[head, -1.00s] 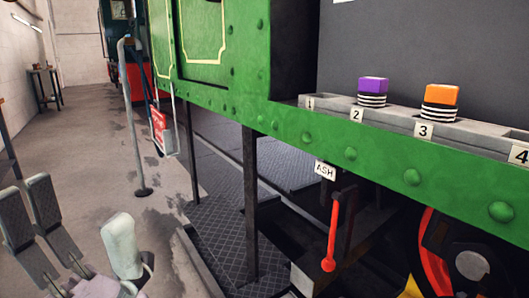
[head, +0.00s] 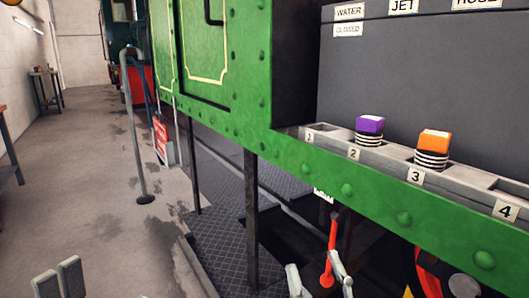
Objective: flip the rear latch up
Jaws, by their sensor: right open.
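I cannot make out a part that is clearly the rear latch. A red lever (head: 332,248) with a round end hangs below the green side beam (head: 346,190), pointing down. My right gripper (head: 318,276) is open at the bottom of the head view, with one fingertip on each side of the lever's lower end as seen here. I cannot tell if they touch it. My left gripper (head: 58,283) shows only its two pale fingertips at the lower left, far from the lever; its opening is unclear.
A grey shelf with numbered slots holds a purple-topped piece (head: 370,128) at 2 and an orange-topped piece (head: 434,144) at 3. A grey railing post (head: 137,150) stands left. Floor there is open.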

